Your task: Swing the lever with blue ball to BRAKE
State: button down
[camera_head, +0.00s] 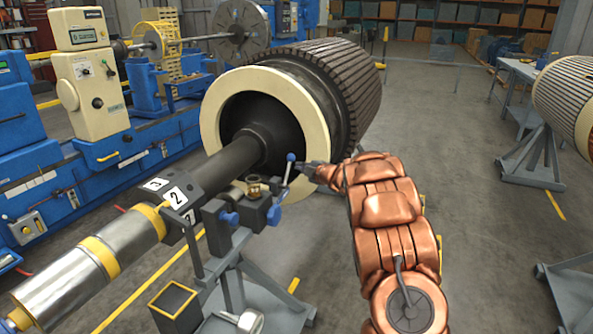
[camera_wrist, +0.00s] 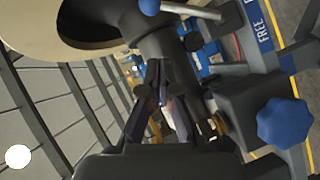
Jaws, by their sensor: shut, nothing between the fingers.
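The lever's blue ball (camera_head: 291,157) stands at the top of a thin metal rod (camera_head: 286,180) on the stand's bracket, in front of the cream ring. The rod looks close to upright, leaning slightly right. In the wrist view the blue ball (camera_wrist: 149,6) is at the top edge, with its rod running right. My gripper (camera_head: 303,168) is just right of the ball and rod, fingers together and empty. In the wrist view my gripper (camera_wrist: 158,82) points toward the dark shaft, below the ball; contact cannot be made out. A FREE label (camera_wrist: 265,33) shows there; no BRAKE label is readable.
The big rotor (camera_head: 330,80) with its cream ring (camera_head: 215,112) stands behind the lever. A blue star knob (camera_wrist: 285,122) sits near my gripper in the wrist view.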

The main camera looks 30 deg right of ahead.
jog(key=shift+v, duration=1.4)
jog(key=shift+r, duration=0.1)
